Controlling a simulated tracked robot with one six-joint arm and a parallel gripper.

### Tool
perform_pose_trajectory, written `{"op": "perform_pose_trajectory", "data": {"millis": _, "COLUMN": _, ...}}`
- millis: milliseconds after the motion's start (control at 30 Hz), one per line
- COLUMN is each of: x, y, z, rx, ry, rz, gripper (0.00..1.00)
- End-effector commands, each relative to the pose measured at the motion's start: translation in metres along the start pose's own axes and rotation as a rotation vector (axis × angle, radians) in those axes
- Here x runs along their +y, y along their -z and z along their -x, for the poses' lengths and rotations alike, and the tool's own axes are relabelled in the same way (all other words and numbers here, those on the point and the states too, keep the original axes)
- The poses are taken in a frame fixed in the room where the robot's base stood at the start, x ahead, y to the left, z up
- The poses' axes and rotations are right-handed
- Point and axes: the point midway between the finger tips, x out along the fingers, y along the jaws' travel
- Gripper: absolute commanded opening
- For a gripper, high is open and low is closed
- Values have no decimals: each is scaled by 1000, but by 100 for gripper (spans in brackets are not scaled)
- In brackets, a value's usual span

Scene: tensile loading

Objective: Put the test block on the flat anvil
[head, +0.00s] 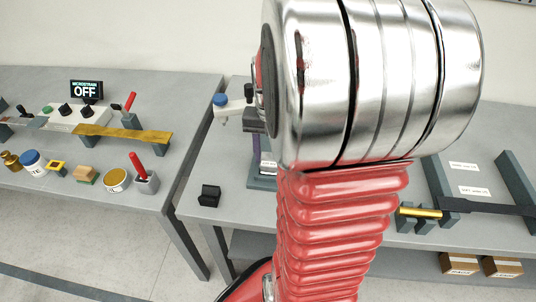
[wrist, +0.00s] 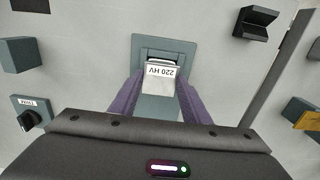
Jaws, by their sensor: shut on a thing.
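The test block is a small pale metal block with a white label reading 220 HV, upside down in the wrist view (wrist: 158,86). My gripper (wrist: 160,79) is shut on it, with a purple finger on each side. Beyond the block is a grey-green square base (wrist: 188,50) with a raised inner part; the block hides part of it. In the head view the base (head: 258,184) stands on the right bench, partly behind my arm. I cannot make out the flat anvil's surface, nor whether the block touches anything beneath it.
A small black block (head: 208,195) sits at the bench's front left. A fixture with a yellow bar (head: 420,212) is at the right. The left table holds a display reading OFF (head: 86,91), a long brass-coloured strip (head: 125,134) and several small items. A gap separates the tables.

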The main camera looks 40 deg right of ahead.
Motion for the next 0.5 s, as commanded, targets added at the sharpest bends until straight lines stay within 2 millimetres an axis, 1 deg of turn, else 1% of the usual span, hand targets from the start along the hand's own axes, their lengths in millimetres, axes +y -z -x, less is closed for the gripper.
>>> {"op": "perform_pose_trajectory", "data": {"millis": 100, "x": 0, "y": 0, "z": -2, "rx": 0, "ry": 0, "rz": 0, "gripper": 14}}
{"op": "perform_pose_trajectory", "data": {"millis": 133, "x": 0, "y": 0, "z": -2, "rx": -1, "ry": 0, "rz": 0, "gripper": 43}}
{"op": "perform_pose_trajectory", "data": {"millis": 400, "x": 0, "y": 0, "z": -2, "rx": 0, "ry": 0, "rz": -1, "gripper": 61}}
{"op": "perform_pose_trajectory", "data": {"millis": 500, "x": 0, "y": 0, "z": -2, "rx": 0, "ry": 0, "rz": -1, "gripper": 61}}
